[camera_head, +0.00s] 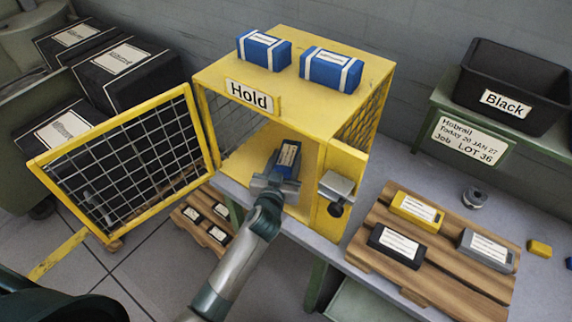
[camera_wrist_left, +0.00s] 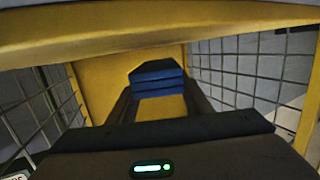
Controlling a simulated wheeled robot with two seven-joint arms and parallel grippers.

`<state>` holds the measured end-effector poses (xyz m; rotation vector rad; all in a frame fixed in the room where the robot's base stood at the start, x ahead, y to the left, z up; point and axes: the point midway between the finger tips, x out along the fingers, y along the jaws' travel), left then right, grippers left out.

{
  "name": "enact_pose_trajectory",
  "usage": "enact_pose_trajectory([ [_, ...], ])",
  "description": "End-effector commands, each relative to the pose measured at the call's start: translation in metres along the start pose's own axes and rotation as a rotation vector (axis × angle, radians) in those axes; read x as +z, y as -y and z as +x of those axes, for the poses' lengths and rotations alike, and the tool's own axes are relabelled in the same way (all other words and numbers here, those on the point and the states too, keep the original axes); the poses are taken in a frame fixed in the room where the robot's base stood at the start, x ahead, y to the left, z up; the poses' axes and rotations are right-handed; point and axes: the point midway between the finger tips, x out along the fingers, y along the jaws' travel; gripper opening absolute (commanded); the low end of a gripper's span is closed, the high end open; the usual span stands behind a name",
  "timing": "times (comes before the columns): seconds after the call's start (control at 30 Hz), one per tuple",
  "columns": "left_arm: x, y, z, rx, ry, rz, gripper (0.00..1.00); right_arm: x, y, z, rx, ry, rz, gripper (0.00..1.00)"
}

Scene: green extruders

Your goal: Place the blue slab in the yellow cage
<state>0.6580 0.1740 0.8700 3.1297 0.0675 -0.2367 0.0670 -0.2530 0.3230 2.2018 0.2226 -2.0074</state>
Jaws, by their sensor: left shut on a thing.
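The yellow cage (camera_head: 234,165) marked "Hold" stands on the grey bench with its mesh door (camera_head: 125,165) swung open to the left. My left gripper (camera_head: 277,177) is at the open front of the cage, shut on the blue slab (camera_head: 287,158). The slab carries a white label and reaches into the cage, above its yellow floor. In the left wrist view the blue slab (camera_wrist_left: 157,75) shows between the fingers, with the cage's mesh walls on both sides. I cannot tell whether the slab touches the floor. My right gripper is not in view.
Two blue packages (camera_head: 263,50) (camera_head: 331,70) lie on top of the cage. A latch block (camera_head: 336,187) stands right of the opening. A wooden pallet (camera_head: 455,258) at the right holds yellow, black and grey slabs. A black bin (camera_head: 515,85) stands behind.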

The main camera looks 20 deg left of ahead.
Motion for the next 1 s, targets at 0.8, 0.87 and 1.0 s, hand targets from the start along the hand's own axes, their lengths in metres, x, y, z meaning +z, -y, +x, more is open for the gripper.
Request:
enact_pose_trajectory([
  [0.8,0.027,0.0,0.004,0.0,0.0,-0.001,0.64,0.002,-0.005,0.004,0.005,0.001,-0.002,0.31],
  [0.87,0.027,0.0,0.004,0.0,0.0,-0.001,0.64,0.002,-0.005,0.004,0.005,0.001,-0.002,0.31],
  [1.0,0.027,0.0,0.004,0.0,0.0,-0.001,0.64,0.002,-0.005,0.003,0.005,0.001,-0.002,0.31],
])
